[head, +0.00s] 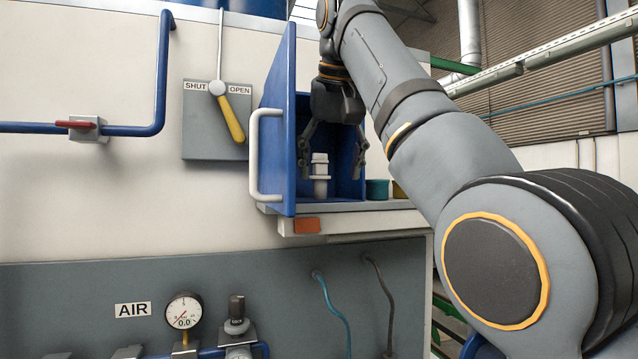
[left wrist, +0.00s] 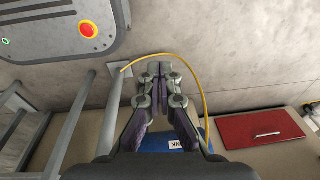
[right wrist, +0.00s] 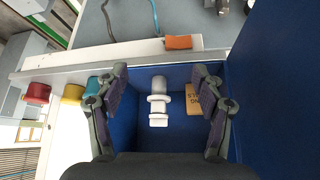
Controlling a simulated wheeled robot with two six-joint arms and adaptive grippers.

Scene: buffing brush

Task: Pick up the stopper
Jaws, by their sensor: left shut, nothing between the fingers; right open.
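The white stopper (head: 320,172) stands upright inside a blue open-fronted cabinet (head: 345,150) on a shelf. It also shows in the right wrist view (right wrist: 158,101), between the fingers and apart from both. My right gripper (head: 335,155) reaches down from above at the cabinet, open, with one finger on each side of the stopper. My left gripper (left wrist: 161,78) is away from the stopper, shut and empty, facing a grey wall.
The cabinet's blue door (head: 277,125) with a white handle (head: 254,155) stands open on the left. A tan labelled block (right wrist: 195,99) lies right of the stopper. Teal (head: 377,189), yellow (right wrist: 72,94) and red (right wrist: 37,93) cups stand beside the cabinet. A yellow-handled lever (head: 231,119) is further left.

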